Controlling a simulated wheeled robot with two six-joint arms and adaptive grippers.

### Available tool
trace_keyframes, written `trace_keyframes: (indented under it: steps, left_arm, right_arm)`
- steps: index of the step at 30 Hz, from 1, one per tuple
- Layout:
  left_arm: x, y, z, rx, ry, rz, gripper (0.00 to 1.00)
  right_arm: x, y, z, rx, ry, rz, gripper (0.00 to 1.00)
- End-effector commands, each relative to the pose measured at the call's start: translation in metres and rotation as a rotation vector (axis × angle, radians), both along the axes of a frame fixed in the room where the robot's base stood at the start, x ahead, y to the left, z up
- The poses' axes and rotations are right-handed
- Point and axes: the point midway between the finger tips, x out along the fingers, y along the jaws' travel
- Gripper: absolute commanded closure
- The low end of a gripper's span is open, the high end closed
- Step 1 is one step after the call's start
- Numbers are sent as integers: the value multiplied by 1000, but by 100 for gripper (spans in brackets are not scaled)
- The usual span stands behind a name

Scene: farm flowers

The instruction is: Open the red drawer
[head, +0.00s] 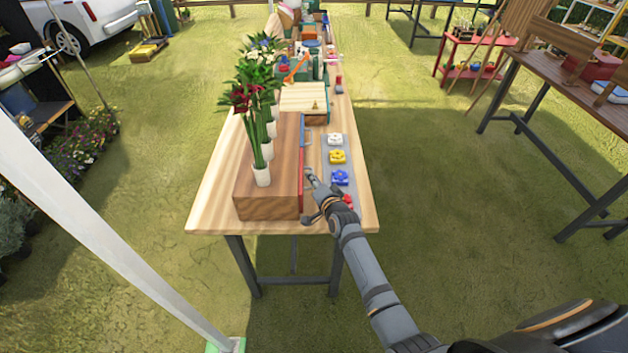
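The wooden drawer box (268,206) stands on the near end of the long table. Its drawer fronts face right. The red drawer front (301,182) is the nearer one and looks flush with the box. A blue drawer front (302,133) is farther along. My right gripper (311,178) is right beside the red front, at about the height of its handle. The handle is mostly hidden by the gripper. It is too small to tell whether the fingers are apart or closed on the handle. My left gripper is out of view.
White vases (262,173) with flowers stand in a row on the box. A grey strip right of it bears white (335,139), yellow (337,157), blue (340,177) and red flower-shaped pieces (347,201). The wooden table (212,204) has a bare left side. Grass lies around it.

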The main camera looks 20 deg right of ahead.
Motion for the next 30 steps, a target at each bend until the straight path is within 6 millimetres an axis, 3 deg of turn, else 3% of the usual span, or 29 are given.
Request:
trace_keyframes:
  steps: [8, 12, 24, 27, 30]
  left_arm:
    - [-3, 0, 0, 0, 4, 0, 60]
    - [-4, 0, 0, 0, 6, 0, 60]
    - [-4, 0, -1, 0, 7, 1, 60]
    - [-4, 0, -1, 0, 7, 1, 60]
    - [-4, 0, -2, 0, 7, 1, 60]
  right_arm:
    - [2, 0, 0, -1, 0, 0, 83]
    - [1, 0, 0, -1, 0, 0, 100]
    - [1, -1, -1, -1, 1, 0, 100]
    - [-1, -10, -1, -5, 1, -1, 100]
    - [-8, -32, -3, -9, 2, -1, 100]
